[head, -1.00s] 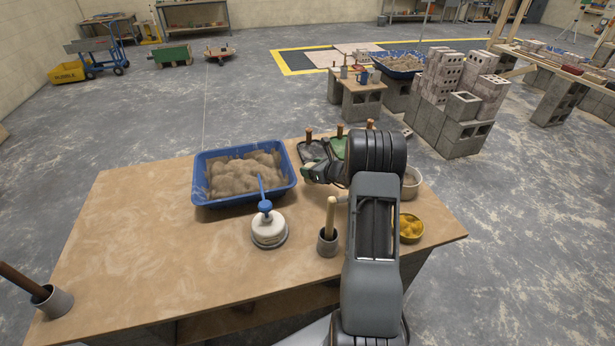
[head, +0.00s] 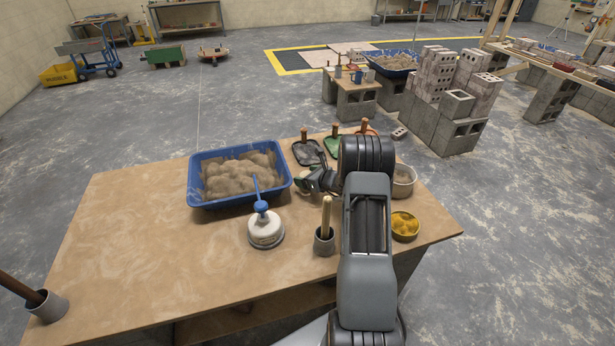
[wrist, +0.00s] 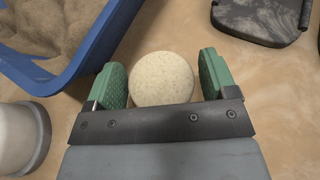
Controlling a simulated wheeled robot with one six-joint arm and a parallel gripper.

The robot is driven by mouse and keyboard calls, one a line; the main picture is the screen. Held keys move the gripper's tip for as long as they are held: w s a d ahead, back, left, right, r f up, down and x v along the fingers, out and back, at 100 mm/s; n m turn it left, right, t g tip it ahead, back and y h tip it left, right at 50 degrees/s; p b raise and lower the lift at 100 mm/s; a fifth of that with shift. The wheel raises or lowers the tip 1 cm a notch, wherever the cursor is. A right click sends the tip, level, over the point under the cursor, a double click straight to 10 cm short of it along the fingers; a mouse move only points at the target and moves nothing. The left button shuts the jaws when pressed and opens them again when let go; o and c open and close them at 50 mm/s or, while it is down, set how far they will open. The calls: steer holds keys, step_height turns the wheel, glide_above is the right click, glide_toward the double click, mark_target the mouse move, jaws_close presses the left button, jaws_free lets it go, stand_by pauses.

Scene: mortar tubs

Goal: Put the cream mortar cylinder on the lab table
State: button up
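The cream mortar cylinder (wrist: 161,78) shows as a pale round top in the wrist view, between the green fingers of my gripper (wrist: 163,80). The fingers are apart, one on each side of it, with a narrow gap at least on the right. In the head view my gripper (head: 312,181) is low over the wooden table (head: 130,240), just right of the blue tub; the cylinder there is mostly hidden by the gripper and arm. I cannot tell which table is called the lab table.
The blue mortar tub (head: 193,190) is close left of my gripper. A white bottle with a blue pump (head: 266,230), a grey cup with a wooden handle (head: 324,243), a yellow bowl (head: 405,226) and trowels (head: 308,153) stand around. The table's left half is mostly clear.

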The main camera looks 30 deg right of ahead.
steer(key=shift+o, duration=0.6)
steer(key=shift+r, duration=0.1)
